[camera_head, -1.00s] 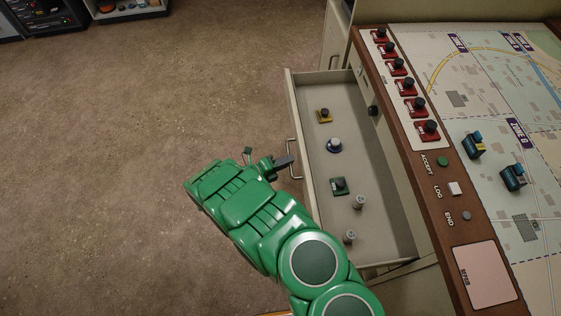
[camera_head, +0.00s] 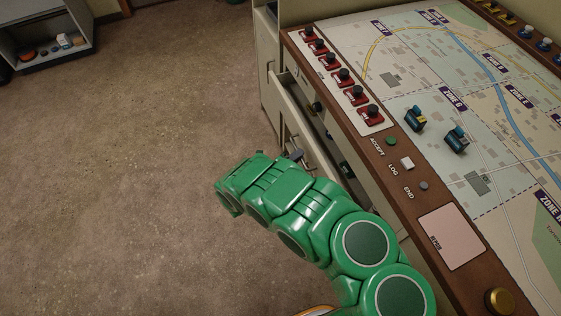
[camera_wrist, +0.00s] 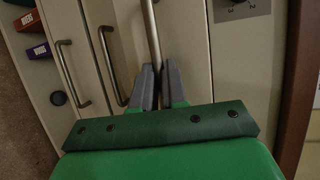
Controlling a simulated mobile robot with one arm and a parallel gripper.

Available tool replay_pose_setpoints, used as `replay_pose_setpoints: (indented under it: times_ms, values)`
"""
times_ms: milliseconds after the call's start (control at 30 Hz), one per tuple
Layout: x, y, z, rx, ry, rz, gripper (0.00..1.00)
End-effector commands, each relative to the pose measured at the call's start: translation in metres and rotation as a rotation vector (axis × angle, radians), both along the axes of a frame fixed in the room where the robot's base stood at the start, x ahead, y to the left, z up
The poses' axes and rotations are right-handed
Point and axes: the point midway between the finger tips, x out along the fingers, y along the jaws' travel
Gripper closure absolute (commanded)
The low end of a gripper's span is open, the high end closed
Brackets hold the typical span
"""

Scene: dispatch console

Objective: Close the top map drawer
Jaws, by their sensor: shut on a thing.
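The top map drawer (camera_head: 291,108) is a pale beige drawer under the left edge of the console. It stands open by a narrow gap, with a few small items partly showing inside. My gripper (camera_head: 294,156) is at the drawer front, mostly hidden by my green arm. In the wrist view my gripper's dark fingers (camera_wrist: 158,84) are closed around the lower part of a metal bar handle (camera_wrist: 152,35). The rest of the drawer interior is hidden by the console top and my arm.
The console (camera_head: 335,110) has a wooden edge, red switches (camera_head: 356,95) and a map top. The wrist view shows more bar handles (camera_wrist: 73,75) on the beige fronts to the left. A low shelf (camera_head: 50,45) stands far left. The brown floor between is clear.

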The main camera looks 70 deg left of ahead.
Motion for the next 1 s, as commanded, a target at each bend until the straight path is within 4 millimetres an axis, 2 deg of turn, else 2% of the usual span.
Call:
replay_pose_setpoints:
  times_ms: [33,100,400,600,1000]
  values:
    - [0.013,-0.001,-0.001,-0.001,0.001,-0.004,1.00]
    - [0.027,-0.001,-0.001,-0.001,0.001,-0.005,1.00]
    - [0.072,-0.001,0.000,-0.001,-0.001,-0.002,1.00]
    - [0.085,0.000,0.000,-0.001,-0.001,0.000,1.00]
    - [0.090,-0.001,0.000,0.000,-0.001,-0.003,1.00]
